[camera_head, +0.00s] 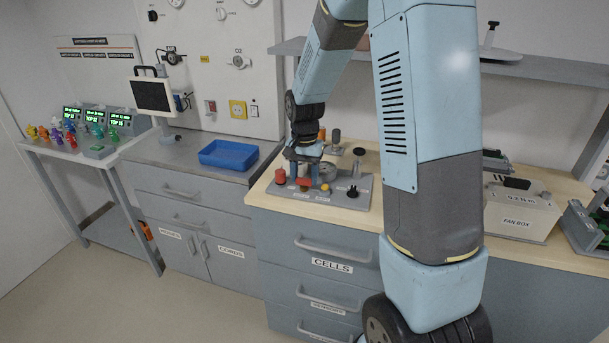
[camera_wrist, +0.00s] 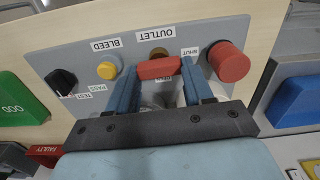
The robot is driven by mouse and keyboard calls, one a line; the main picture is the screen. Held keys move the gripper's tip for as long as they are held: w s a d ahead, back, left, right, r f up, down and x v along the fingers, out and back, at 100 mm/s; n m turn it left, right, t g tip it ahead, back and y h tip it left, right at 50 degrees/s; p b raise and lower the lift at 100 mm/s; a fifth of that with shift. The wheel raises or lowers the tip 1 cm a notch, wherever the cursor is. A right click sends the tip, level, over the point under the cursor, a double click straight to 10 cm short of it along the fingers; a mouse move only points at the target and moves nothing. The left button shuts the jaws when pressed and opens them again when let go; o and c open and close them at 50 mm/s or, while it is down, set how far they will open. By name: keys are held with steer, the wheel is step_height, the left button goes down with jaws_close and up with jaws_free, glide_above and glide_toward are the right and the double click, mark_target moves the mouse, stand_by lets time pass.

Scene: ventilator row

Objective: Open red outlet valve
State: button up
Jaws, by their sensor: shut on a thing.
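The red outlet valve handle (camera_wrist: 159,68) is a short red bar on a brass-coloured stem, on a grey panel (camera_wrist: 200,38) beside the word OUTLET. My gripper (camera_wrist: 160,76) has its two blue fingers at the two ends of the bar and is shut on it. In the wrist view the bar lies crosswise, roughly level. A SHUT label is by the right finger. Another label below the bar is partly hidden. In the head view my gripper (camera_head: 304,168) points down at the panel (camera_head: 345,190) on the wooden worktop.
A large red knob (camera_wrist: 229,62) stands close beside the right finger. A yellow button (camera_wrist: 108,68) marked BLEED and a black knob (camera_wrist: 62,82) are to the left. In the head view a blue tray (camera_head: 228,155) and a fan box (camera_head: 518,208) stand apart from the panel.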

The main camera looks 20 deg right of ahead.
mark_target(303, 178)
steer(key=n, duration=0.4)
steer(key=shift+w, duration=0.1)
steer(key=n, duration=0.4)
steer(key=shift+a+n, duration=0.15)
steer(key=shift+n, duration=0.15)
steer(key=n, duration=0.4)
steer(key=shift+n, duration=0.3)
steer(key=n, duration=0.4)
steer(key=shift+a, duration=0.1)
steer(key=shift+n, duration=0.3)
steer(key=o, duration=1)
steer(key=shift+o, duration=0.2)
step_height(303, 178, up, 14)
steer(key=shift+f, duration=0.15)
